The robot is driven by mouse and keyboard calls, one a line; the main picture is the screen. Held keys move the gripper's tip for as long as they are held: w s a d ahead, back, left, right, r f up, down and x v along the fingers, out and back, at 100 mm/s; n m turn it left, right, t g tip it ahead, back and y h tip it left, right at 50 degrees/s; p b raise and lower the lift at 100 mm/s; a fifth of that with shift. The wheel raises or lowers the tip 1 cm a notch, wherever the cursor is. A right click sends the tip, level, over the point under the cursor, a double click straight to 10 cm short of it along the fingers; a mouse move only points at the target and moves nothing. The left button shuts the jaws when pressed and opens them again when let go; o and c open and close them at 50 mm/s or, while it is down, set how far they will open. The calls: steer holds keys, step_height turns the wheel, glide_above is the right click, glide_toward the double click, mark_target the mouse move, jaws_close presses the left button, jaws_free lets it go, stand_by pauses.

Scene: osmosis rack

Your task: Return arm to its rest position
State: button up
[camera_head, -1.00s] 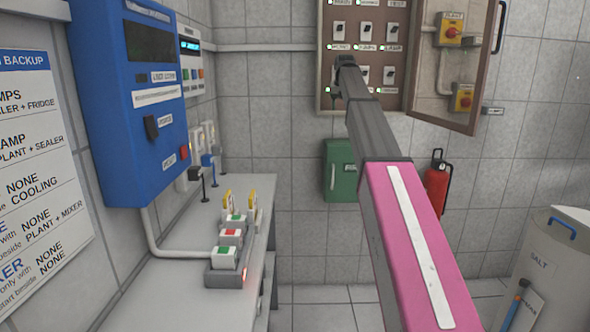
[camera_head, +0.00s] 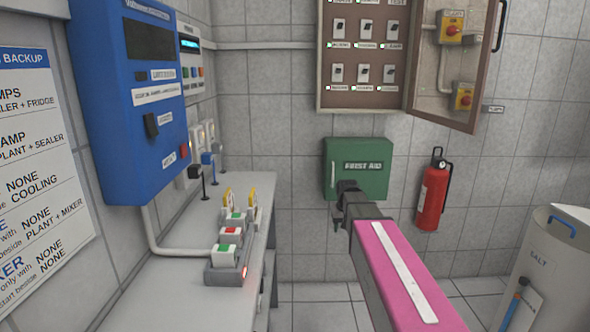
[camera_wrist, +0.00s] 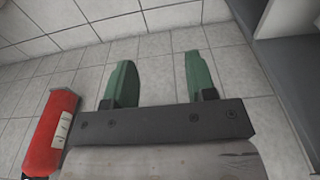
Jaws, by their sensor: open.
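My gripper (camera_head: 340,210) is at the end of my pink arm, in front of the wall below the green first aid box in the head view. In the wrist view its two green fingers (camera_wrist: 157,85) stand apart with nothing between them, over grey tiles. The switch panel (camera_head: 365,60) on the back wall is clear of my arm, with its glass door (camera_head: 450,65) standing open to the right.
The bench (camera_head: 190,255) with a button box (camera_head: 228,255) is at left, under a blue wall unit (camera_head: 130,100). The first aid box (camera_head: 358,168) and a red extinguisher (camera_head: 432,195) hang on the wall. A salt tank (camera_head: 550,265) stands at right.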

steer(key=s+f, duration=0.6)
steer(key=s, duration=0.4)
steer(key=s+f+g, duration=0.1)
steer(key=s+f, duration=0.6)
steer(key=s, duration=0.2)
steer(key=shift+s+f, duration=0.15)
steer(key=shift+s, duration=0.2)
